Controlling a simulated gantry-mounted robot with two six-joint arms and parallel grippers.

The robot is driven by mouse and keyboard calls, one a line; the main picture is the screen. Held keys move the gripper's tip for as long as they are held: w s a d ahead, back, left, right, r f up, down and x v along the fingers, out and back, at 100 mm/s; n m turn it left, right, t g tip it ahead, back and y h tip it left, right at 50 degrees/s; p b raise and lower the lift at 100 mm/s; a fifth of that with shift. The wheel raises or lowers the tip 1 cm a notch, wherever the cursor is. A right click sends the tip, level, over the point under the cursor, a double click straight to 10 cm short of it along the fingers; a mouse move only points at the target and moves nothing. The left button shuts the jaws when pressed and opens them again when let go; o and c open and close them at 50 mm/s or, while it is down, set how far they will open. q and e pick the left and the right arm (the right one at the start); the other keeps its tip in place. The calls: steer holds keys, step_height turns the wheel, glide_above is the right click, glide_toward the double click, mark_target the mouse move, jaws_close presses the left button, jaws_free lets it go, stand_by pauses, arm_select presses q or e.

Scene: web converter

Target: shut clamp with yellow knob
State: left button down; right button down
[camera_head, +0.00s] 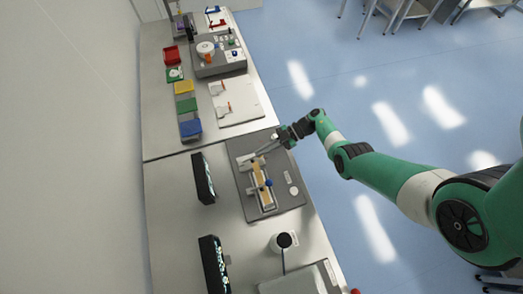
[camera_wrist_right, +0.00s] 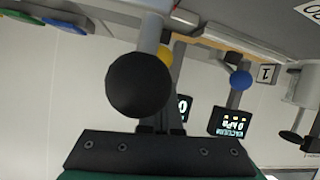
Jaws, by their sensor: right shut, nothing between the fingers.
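The fixture plate (camera_head: 285,205) lies on the bench in the head view, with a long tan strip and small clamps on it. The yellow knob (camera_wrist_right: 165,55) shows in the right wrist view, partly hidden behind a large black ball (camera_wrist_right: 137,85) on a grey rod close to the camera. My left gripper is not in view.
Two dark display panels (camera_head: 203,178) (camera_head: 213,265) stand left of the fixture. Coloured bins (camera_head: 188,105) and a white board (camera_head: 240,100) are farther back. Open floor is to the right.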

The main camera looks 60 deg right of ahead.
steer(key=shift+s+f, duration=0.1)
steer(key=shift+f, duration=0.1)
step_height(320, 180, up, 5)
steer(key=w+a+p, duration=0.1)
steer(key=a+p, duration=0.1)
steer(key=p, duration=0.4)
steer(key=s+d+b, duration=0.2)
steer(key=s+d, duration=0.4)
steer(key=d, duration=0.1)
steer(key=shift+s+d+r+b, duration=0.15)
steer(key=shift+s+r+b, duration=0.15)
steer(key=shift+r+b, duration=0.1)
